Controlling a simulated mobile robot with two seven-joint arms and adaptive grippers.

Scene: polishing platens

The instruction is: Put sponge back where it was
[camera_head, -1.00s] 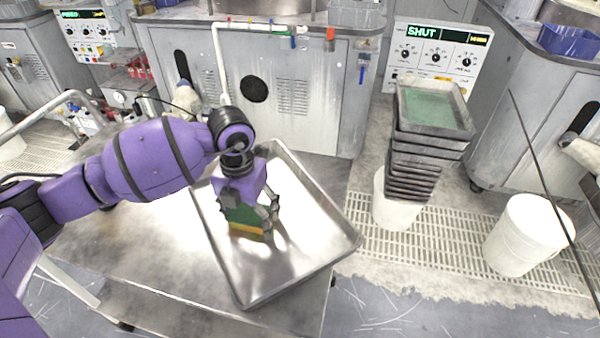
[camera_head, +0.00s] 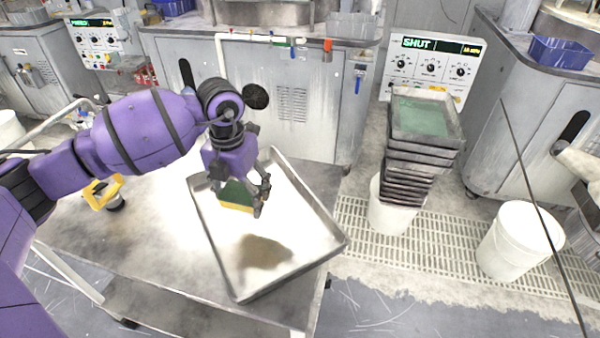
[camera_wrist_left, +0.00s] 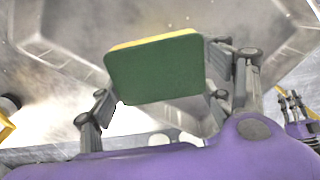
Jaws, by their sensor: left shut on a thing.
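The sponge (camera_head: 236,196) is green on one face and yellow on the other. My left gripper (camera_head: 243,192) is shut on it and holds it above the metal tray (camera_head: 318,226). In the left wrist view the green face of the sponge (camera_wrist_left: 155,69) sits between the two fingers of the left gripper (camera_wrist_left: 160,90). A brownish wet-looking patch (camera_head: 264,252) lies on the tray floor in front of the sponge. My right gripper is not in the head view.
The tray stands on a metal cart (camera_head: 140,235). A yellow-handled tool (camera_head: 103,193) lies on the cart at the left. Stacked trays (camera_head: 420,140) rise above a white bucket (camera_head: 390,215) at the right. Another white bucket (camera_head: 520,240) stands farther right.

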